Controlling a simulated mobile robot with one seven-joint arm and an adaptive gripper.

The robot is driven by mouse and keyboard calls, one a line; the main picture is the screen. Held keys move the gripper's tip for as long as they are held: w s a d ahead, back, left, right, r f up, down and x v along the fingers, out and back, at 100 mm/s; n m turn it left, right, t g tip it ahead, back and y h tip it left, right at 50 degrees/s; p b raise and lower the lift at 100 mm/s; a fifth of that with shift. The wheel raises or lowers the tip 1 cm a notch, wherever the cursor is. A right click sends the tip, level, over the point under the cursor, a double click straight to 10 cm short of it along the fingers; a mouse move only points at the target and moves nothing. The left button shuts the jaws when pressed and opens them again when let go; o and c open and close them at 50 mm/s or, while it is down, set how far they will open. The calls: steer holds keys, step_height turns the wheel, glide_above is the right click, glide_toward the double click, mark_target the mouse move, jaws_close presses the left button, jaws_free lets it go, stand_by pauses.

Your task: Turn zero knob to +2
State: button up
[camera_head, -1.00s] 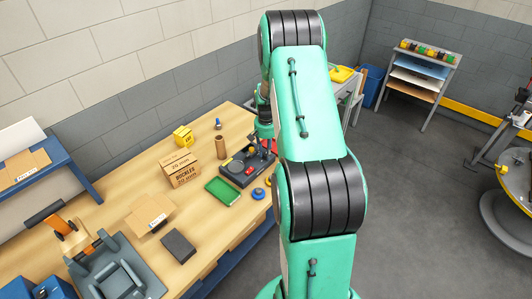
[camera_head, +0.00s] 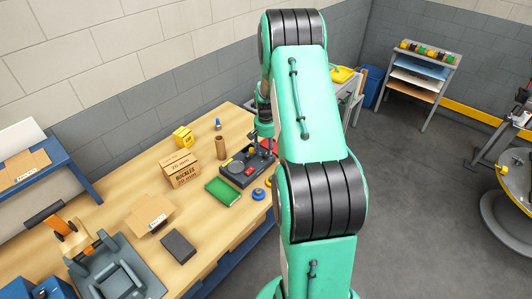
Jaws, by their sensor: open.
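A dark control box (camera_head: 240,176) with small coloured parts on its top stands on the wooden bench. My gripper (camera_head: 266,147) is over the right back part of this box, pointing down, close to its top face. The fingers are small and partly hidden by my green arm, but they look open. I cannot make out the zero knob or its scale at this size. I cannot tell whether the fingers touch anything on the box.
A green tray (camera_head: 222,191) lies in front of the box. A cardboard box (camera_head: 181,170), a brown tube (camera_head: 221,148) and a yellow box (camera_head: 183,137) stand to the left. A grey fixture (camera_head: 115,268) is at the lower left.

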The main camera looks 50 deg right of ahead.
mark_target(265, 154)
step_height(265, 154, up, 11)
steer(key=shift+r, duration=0.15)
stand_by(0.4)
stand_by(0.5)
steer(key=s+a+r+n+t+h+b, duration=0.1)
steer(key=a+r+n, duration=0.1)
steer(key=a+r, duration=0.95)
steer(key=s+a+r+n+t+b, duration=0.1)
steer(key=a+r+n, duration=0.2)
steer(key=a+r, duration=0.85)
steer(key=s+a+n+t+b, duration=0.1)
steer(key=s+a+n, duration=0.1)
steer(key=s+a, duration=0.8)
steer(key=s+a+n+t+y+b, duration=0.1)
steer(key=s+a+n+t+b, duration=0.1)
steer(key=s+a, duration=0.8)
steer(key=a+n, duration=0.1)
steer(key=a, duration=0.4)
steer(key=shift+s+a+f+t, duration=0.2)
steer(key=shift+s+a+t, duration=0.1)
steer(key=shift+s, duration=0.1)
